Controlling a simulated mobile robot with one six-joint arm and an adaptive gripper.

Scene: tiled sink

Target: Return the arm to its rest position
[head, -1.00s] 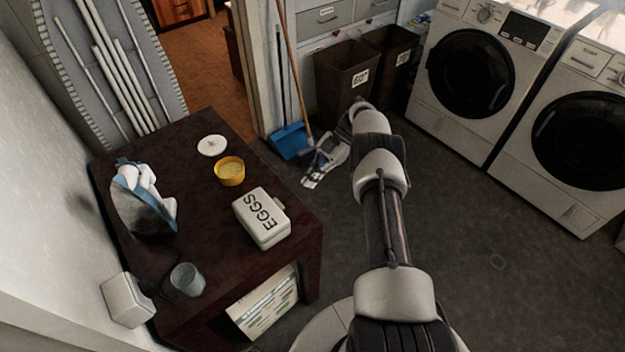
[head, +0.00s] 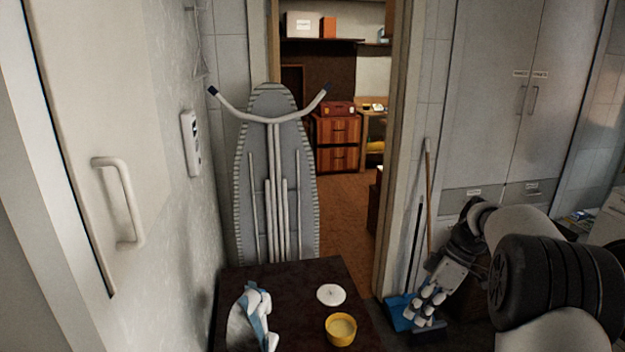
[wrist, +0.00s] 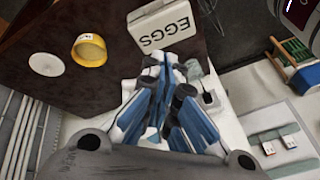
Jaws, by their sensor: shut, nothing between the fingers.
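My gripper (head: 425,304) is at the lower right of the head view, right of the dark table and in front of the blue dustpan. In the wrist view my gripper (wrist: 160,95) has its blue and grey fingers drawn together with nothing between them. My arm is folded in toward the right edge of the head view.
The dark table (head: 290,285) carries a yellow bowl (head: 341,329), a white lid (head: 331,295) and a bluish-white cloth-like item (head: 250,318). The wrist view shows an EGGS box (wrist: 165,28). A dustpan (head: 398,313) and a broom stand by the doorway. An ironing board (head: 275,180) leans behind.

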